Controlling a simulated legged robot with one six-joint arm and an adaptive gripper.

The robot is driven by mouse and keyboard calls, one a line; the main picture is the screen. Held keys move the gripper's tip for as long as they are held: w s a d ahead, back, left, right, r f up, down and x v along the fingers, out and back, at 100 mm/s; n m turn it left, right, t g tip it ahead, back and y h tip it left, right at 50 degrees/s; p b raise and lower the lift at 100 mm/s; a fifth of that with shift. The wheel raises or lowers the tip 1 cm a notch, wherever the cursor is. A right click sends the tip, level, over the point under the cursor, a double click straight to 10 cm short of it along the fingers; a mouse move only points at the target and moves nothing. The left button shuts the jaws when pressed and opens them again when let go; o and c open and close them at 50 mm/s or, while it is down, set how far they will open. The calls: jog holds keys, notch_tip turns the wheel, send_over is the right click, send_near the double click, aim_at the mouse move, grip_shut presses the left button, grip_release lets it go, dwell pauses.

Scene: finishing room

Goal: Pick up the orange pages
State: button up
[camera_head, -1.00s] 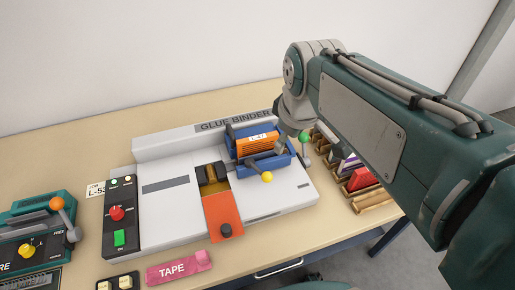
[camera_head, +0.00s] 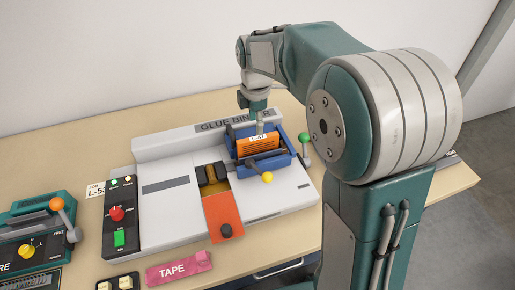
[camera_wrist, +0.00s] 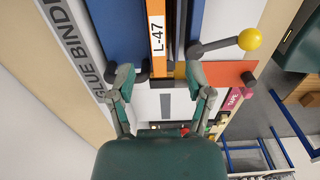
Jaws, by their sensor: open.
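The orange pages (camera_head: 258,143), a block with a white L-47 label, sit upright in the blue clamp (camera_head: 279,161) of the glue binder (camera_head: 170,208). In the wrist view the pages (camera_wrist: 157,8) show as a narrow orange strip, running up the picture from between the fingertips. My gripper (camera_wrist: 160,73) is open and empty, with one finger to each side of the strip's lower end. In the head view my gripper (camera_head: 259,124) points down just above the pages. Whether the fingers touch them cannot be told.
The clamp has a yellow-knobbed lever (camera_head: 267,178), and a green-knobbed lever (camera_head: 304,138) stands at its right. An orange plate (camera_head: 222,213) lies in front. My arm hides the table's right side.

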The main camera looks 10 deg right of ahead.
aim_at(258, 137)
jog(key=f, duration=0.7)
jog(key=shift+w+d+f, duration=0.15)
jog(key=shift+d+f, duration=0.1)
jog(key=shift+f, duration=0.05)
grip_shut()
